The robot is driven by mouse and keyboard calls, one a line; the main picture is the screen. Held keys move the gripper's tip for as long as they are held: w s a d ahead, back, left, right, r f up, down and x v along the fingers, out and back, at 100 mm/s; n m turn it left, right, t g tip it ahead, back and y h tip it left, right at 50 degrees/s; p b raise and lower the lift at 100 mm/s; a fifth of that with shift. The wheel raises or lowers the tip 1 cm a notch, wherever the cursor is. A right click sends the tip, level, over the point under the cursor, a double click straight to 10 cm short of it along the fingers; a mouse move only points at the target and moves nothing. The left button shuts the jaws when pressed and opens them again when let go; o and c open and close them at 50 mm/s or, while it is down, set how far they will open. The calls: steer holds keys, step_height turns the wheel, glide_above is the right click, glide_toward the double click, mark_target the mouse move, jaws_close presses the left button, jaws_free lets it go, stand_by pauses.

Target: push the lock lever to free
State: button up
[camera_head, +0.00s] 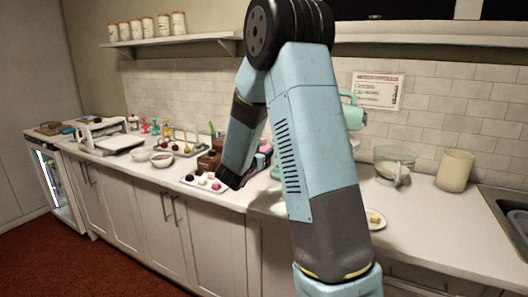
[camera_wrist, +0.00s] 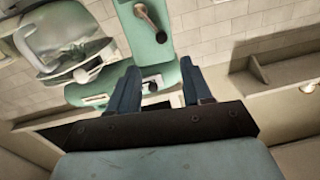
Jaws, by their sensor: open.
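A teal stand mixer (camera_wrist: 143,35) fills the upper middle of the wrist view. In the head view, part of it (camera_head: 352,116) shows behind my arm. A small lever with a dark round knob (camera_wrist: 150,87) is on its teal side, seen between my fingers. I take it to be the lock lever; its exact setting is hard to tell. My gripper (camera_wrist: 160,89) is open, with one dark blue finger on each side of the knob. Contact cannot be made out. In the head view my gripper is mostly hidden by my arm.
A clear bowl (camera_wrist: 65,35) is close by at the left of the wrist view. On the counter, a tray of sweets (camera_head: 203,181) lies left of my arm; a plate (camera_head: 375,221), a glass bowl (camera_head: 394,165) and a beige canister (camera_head: 455,170) are right. A shelf (camera_head: 180,40) runs above.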

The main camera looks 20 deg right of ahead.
steer(key=shift+v, duration=2.5)
steer(key=shift+a, duration=0.15)
steer(key=v, duration=1.3)
steer(key=shift+s+a, duration=0.2)
steer(key=shift+a, duration=0.1)
